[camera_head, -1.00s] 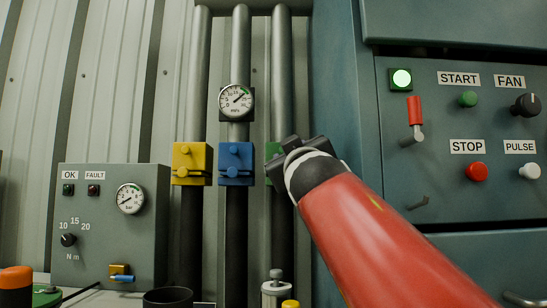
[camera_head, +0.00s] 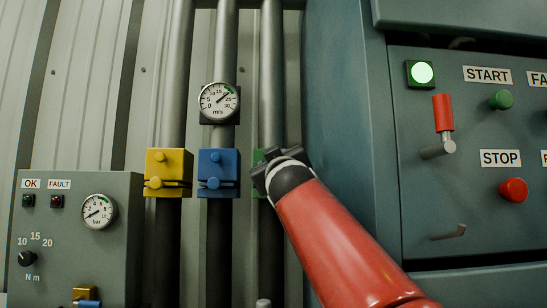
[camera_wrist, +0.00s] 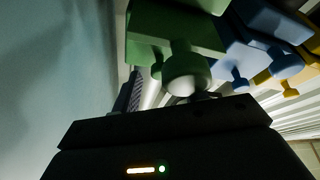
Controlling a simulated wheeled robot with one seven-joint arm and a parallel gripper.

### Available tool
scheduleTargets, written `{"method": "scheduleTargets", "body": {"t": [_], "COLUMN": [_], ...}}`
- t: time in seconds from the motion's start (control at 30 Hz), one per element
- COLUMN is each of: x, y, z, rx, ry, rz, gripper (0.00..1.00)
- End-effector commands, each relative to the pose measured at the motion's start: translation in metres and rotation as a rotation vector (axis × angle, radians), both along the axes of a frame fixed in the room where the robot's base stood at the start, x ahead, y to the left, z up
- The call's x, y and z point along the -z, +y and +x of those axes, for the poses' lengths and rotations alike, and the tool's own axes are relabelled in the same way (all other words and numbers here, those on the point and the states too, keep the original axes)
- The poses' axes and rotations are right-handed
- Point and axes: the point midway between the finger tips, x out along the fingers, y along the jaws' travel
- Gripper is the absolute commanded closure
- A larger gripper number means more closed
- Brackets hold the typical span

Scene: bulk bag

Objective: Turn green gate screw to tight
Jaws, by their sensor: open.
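The green gate (camera_head: 257,156) sits on the rightmost of three pipes, mostly hidden behind my gripper (camera_head: 272,168) in the head view. In the wrist view the green gate block (camera_wrist: 170,35) is close above my gripper (camera_wrist: 165,122). Its rounded green screw (camera_wrist: 187,75) sticks out towards the gripper's dark edge, and a smaller knob shows beside it. My gripper is open. I cannot tell whether its fingers touch the screw or stand around it.
A blue gate (camera_head: 217,171) and a yellow gate (camera_head: 168,171) sit close on the left. A round m/s gauge (camera_head: 220,101) is above. A blue-grey cabinet (camera_head: 345,100) with a control panel stands close on the right. A grey box (camera_head: 85,245) with a dial is at the lower left.

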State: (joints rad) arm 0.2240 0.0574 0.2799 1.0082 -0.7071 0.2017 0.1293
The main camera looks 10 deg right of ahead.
Motion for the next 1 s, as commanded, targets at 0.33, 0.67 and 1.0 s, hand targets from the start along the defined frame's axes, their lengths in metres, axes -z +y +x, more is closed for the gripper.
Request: {"method": "scheduleTargets", "body": {"t": [0.33, 0.67, 1.0], "x": [-0.0005, -0.0004, 0.0028], "y": [-0.0002, -0.0002, 0.0022], "z": [0.0027, 0.0025, 0.0027], "rx": [0.000, 0.000, -0.003], "ry": [0.000, 0.000, -0.016], "rz": [-0.001, -0.001, 0.066], "gripper": [0.63, 1.00, 1.00]}}
